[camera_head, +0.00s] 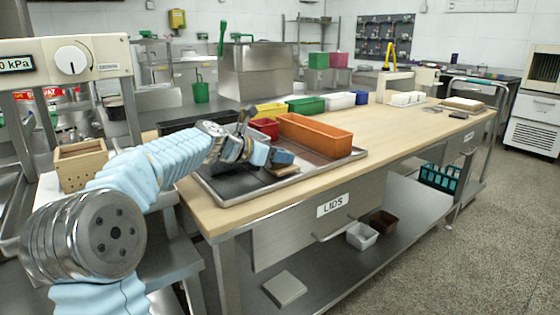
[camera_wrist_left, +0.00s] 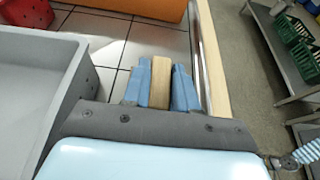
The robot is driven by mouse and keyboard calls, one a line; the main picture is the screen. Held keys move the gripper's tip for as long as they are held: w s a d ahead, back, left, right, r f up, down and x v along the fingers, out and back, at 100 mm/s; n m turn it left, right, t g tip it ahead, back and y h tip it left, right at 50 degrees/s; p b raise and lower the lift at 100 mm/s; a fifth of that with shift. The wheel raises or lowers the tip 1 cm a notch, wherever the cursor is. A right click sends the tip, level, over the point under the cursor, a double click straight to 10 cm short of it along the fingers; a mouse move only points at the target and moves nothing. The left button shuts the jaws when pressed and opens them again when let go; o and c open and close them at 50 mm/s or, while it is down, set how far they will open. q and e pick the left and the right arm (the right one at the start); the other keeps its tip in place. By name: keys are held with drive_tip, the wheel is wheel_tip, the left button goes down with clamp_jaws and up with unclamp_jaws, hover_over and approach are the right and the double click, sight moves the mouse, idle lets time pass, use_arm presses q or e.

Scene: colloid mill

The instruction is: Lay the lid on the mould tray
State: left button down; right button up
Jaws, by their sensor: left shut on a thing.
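My left gripper (camera_head: 282,157) is over the steel tray on the workbench, in front of the orange bin. It is shut on a pale wooden piece, seen edge-on between the blue fingers in the left wrist view (camera_wrist_left: 161,82); this looks like the lid. In the head view the wood (camera_head: 283,169) shows just under the fingertips; I cannot tell whether it touches the tray. A small open wooden box with holes (camera_head: 82,166) stands at the far left. No container is marked as the mould tray. My right gripper is not in view.
The steel tray (camera_head: 228,190) also holds an orange bin (camera_head: 318,138) and a red container (camera_head: 266,126). A grey tub (camera_wrist_left: 28,95) is left of my gripper in the wrist view. A drawer labelled LIDS (camera_head: 333,205) is below.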

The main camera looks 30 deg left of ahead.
use_arm(q)
drive_tip(key=shift+f, duration=0.15)
drive_tip(key=c, duration=0.9)
unclamp_jaws()
drive_tip(key=shift+f, duration=0.1)
drive_tip(key=v, duration=1.2)
